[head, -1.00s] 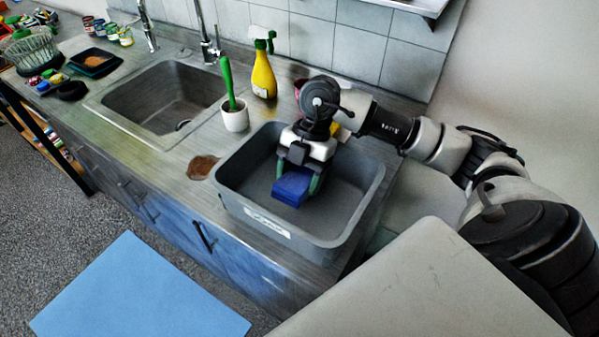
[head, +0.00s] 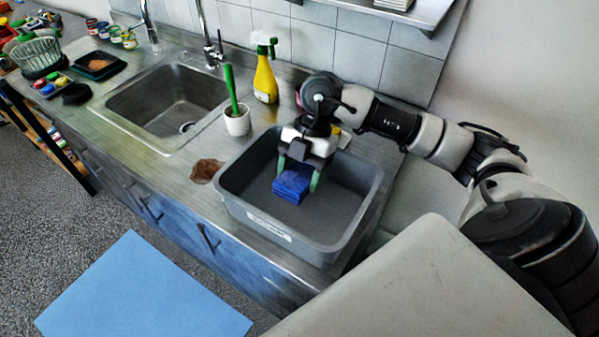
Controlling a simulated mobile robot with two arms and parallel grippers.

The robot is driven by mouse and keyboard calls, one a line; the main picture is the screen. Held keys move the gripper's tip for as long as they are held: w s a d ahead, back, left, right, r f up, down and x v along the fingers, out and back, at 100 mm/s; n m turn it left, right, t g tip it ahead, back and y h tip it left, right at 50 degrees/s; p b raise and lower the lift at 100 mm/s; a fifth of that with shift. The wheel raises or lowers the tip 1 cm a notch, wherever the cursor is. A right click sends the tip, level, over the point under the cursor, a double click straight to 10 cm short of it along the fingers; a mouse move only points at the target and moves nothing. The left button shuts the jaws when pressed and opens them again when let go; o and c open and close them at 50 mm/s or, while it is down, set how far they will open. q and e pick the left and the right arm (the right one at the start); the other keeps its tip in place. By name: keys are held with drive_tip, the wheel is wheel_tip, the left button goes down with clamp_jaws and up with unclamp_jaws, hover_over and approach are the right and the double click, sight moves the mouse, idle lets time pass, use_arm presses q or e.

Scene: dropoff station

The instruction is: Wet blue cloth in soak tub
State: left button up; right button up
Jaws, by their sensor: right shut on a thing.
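The blue cloth (head: 291,187) is a small folded block in the head view. My right gripper (head: 297,178) is shut on it, with green-tipped fingers on either side. The cloth is inside the outline of the grey soak tub (head: 240,207), near its middle. Whether the cloth touches the tub floor I cannot tell. The tub stands on the counter right of the sink and has a white label on its front wall. My left gripper is not in view.
A white cup with a green-handled brush (head: 237,122) and a yellow spray bottle (head: 265,80) stand behind the tub. A brown stain (head: 206,170) lies left of it. The sink (head: 165,105) is further left. A light blue mat (head: 140,290) lies on the floor.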

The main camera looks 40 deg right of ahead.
sight(300, 173)
drive_tip(key=shift+r+p, duration=3.35)
drive_tip(key=shift+r, duration=0.85)
drive_tip(key=shift+r, duration=0.1)
wheel_tip(300, 173, up, 4)
drive_tip(key=p, duration=0.3)
